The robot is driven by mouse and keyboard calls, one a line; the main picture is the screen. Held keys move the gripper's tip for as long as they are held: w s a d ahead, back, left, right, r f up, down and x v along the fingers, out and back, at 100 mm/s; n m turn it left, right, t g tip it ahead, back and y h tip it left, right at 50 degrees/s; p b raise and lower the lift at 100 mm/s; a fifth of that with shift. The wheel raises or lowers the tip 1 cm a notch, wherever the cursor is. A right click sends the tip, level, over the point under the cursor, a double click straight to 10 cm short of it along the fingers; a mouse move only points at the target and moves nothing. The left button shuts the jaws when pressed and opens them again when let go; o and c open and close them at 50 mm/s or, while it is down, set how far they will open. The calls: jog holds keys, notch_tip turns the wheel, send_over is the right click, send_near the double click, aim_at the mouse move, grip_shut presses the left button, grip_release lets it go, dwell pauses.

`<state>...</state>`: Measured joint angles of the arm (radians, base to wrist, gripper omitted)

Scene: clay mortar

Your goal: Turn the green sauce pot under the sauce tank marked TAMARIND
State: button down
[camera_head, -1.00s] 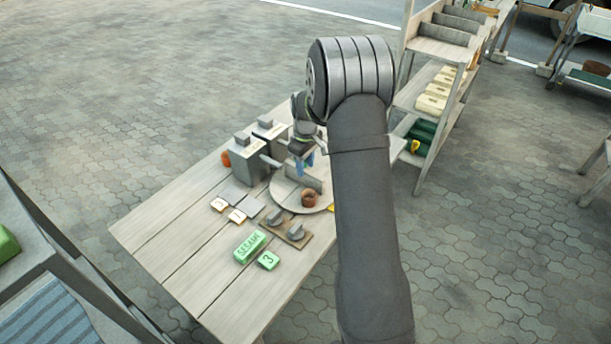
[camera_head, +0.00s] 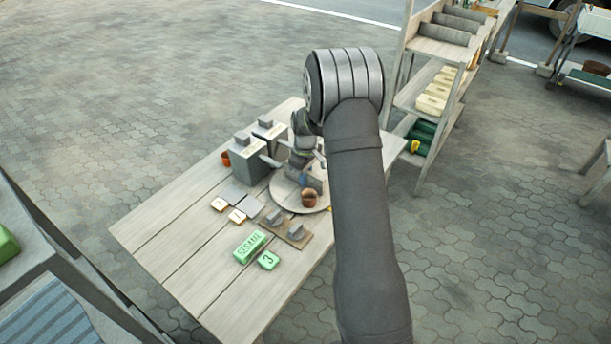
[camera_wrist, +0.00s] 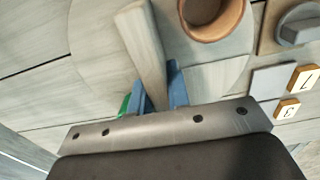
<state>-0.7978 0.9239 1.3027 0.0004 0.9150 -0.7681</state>
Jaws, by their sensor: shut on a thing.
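A round pale turntable (camera_head: 286,202) with an upright wooden bar on it sits on the table; it fills much of the wrist view (camera_wrist: 95,55). My gripper (camera_head: 311,182) is down over the turntable. In the wrist view its blue fingers (camera_wrist: 158,88) are shut on the bar (camera_wrist: 141,40), one on each side. A brown clay pot (camera_head: 309,198) stands on the turntable near the bar, also in the wrist view (camera_wrist: 212,20). A bit of green (camera_wrist: 124,106), possibly the green pot, shows behind one finger. Two grey tanks (camera_head: 250,165) (camera_head: 270,135) stand behind; no TAMARIND marking is readable.
A green SESAME block (camera_head: 250,247) and a green block marked 3 (camera_head: 268,260) lie in front. Cream number tiles (camera_head: 237,215) and a board with grey knobs (camera_head: 297,232) are nearby. An orange pot (camera_head: 226,158) stands left of the tanks. The table's left part is clear.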

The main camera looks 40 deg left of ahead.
jog(key=shift+n, duration=0.6)
jog(key=c, duration=1.4)
grip_release()
jog(key=shift+o, duration=0.2)
jog(key=shift+r, duration=0.1)
notch_tip(320, 180, up, 17)
jog(key=shift+r, duration=0.15)
notch_tip(320, 180, down, 18)
jog(key=shift+r, duration=0.25)
jog(key=shift+r, duration=0.15)
